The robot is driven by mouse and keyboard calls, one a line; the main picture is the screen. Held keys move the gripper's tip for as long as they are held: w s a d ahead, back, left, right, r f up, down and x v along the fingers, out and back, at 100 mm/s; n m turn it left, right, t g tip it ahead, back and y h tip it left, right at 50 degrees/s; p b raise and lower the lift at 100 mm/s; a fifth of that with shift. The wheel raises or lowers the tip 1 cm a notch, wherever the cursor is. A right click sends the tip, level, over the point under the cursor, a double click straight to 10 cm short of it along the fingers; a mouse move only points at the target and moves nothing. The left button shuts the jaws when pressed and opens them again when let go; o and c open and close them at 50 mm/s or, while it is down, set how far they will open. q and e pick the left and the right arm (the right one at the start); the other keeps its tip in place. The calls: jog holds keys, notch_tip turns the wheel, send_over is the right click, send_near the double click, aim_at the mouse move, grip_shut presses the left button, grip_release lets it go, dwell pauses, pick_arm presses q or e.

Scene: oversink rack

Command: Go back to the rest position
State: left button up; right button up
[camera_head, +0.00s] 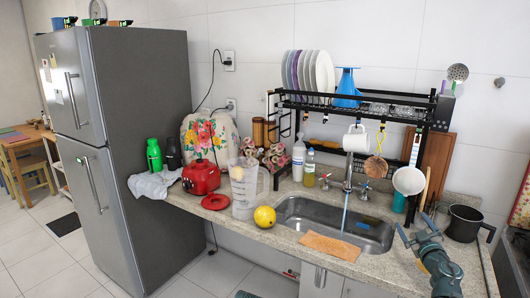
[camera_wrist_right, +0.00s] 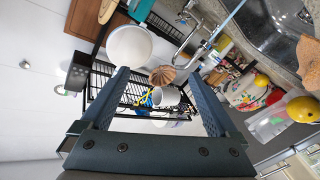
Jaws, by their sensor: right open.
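My right gripper (camera_head: 415,228) is at the right of the head view, over the counter just right of the sink. Its two dark fingers are apart with nothing between them. In the right wrist view the fingers (camera_wrist_right: 163,78) are spread wide, and the rack shows in the gap beyond them. The black oversink rack (camera_head: 410,118) stands over the sink (camera_head: 300,212). A white mug (camera_head: 356,140) hangs on the rack; it also shows in the right wrist view (camera_wrist_right: 166,96). My left gripper is not in view.
A white pan (camera_head: 408,181) hangs near my right gripper, and a black pot (camera_head: 463,223) stands to its right. An orange cloth (camera_head: 330,246) lies at the sink's front edge.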

jog(key=a+m+g+h+p, duration=0.2)
jog(key=a+m+h, duration=0.3)
jog(key=a, duration=0.2)
jog(key=s+a+f+m+g+y+p, duration=0.1)
jog(key=s+a+f+g, duration=0.35)
jog(key=a, duration=0.35)
jog(key=s+a+f+g+p, duration=0.1)
jog(key=s+a+f+g, duration=0.25)
jog(key=a+f, duration=0.3)
jog(key=s+a+f+n+g+y, duration=0.2)
jog(key=s+a+g, duration=0.2)
jog(key=s+a, duration=0.6)
jog(key=s+a+f+n+g+y+p, duration=0.1)
jog(key=s+a+f+n+g+y, duration=0.1)
jog(key=s+a, duration=0.7)
jog(key=shift+s+a+f+n+g+y, duration=0.4)
jog(key=shift+s+f+n+g, duration=0.3)
jog(key=shift+s+g, duration=0.4)
